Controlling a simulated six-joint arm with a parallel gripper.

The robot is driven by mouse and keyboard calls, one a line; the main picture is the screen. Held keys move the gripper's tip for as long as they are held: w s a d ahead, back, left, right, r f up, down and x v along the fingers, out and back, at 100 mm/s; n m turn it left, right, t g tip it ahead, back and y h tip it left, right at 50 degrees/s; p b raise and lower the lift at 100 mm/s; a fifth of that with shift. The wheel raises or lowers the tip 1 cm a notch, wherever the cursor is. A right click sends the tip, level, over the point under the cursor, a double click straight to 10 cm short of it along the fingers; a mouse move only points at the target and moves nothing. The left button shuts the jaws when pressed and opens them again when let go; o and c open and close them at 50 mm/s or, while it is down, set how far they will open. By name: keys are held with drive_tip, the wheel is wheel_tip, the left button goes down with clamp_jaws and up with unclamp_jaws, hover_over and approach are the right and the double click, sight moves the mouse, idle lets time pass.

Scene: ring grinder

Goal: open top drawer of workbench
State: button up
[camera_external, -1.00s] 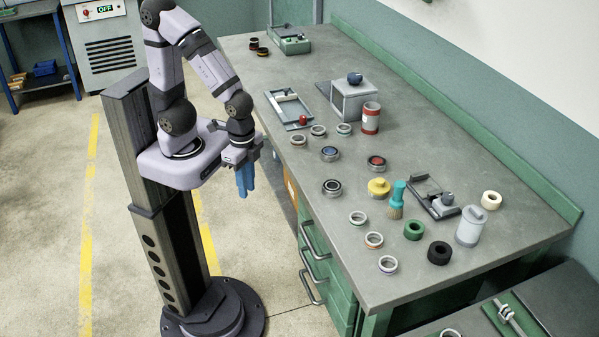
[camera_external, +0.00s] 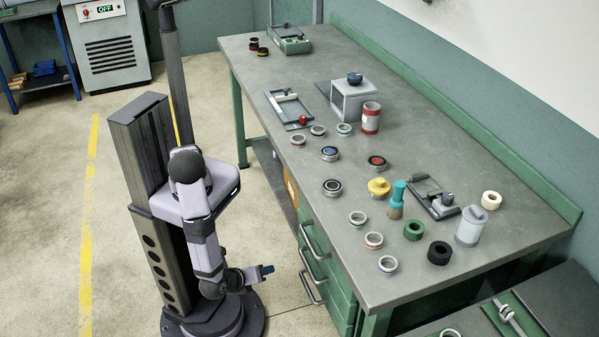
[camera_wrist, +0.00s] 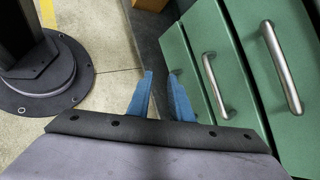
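The green workbench has a stack of drawers (camera_external: 343,290) at its front left corner, each with a grey bar handle. The top drawer's handle (camera_external: 314,239) is the highest one, and the drawers look shut. In the wrist view the drawers run sideways; the large handle (camera_wrist: 281,66) at right appears to be the top one, with another handle (camera_wrist: 215,85) left of it. My gripper (camera_external: 268,269) is low, left of the drawers and apart from them, with its blue fingers pointing right. In the wrist view its fingers (camera_wrist: 161,78) are spread with nothing between them.
The worktop (camera_external: 330,250) carries several rings, a yellow knob-like piece (camera_external: 379,187), a brush (camera_external: 396,205) and a red-and-white can (camera_external: 371,118). Open floor (camera_external: 285,225) lies between my base and the bench. A second bench surface (camera_external: 555,300) is at lower right.

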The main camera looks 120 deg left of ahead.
drive_tip(key=w+r+n+t+y, duration=0.2)
drive_tip(key=w+r+t, duration=0.1)
drive_tip(key=w+r, duration=0.45)
drive_tip(key=n+t+y, duration=0.2)
drive_tip(key=n, duration=0.3)
approach(309, 241)
drive_tip(key=f+x, duration=0.1)
drive_tip(key=x, duration=0.2)
drive_tip(key=shift+d+r, duration=0.2)
drive_tip(key=shift+p+x, duration=0.6)
drive_tip(key=shift+x, duration=3.1)
drive_tip(key=shift+s, duration=0.15)
clamp_jaws()
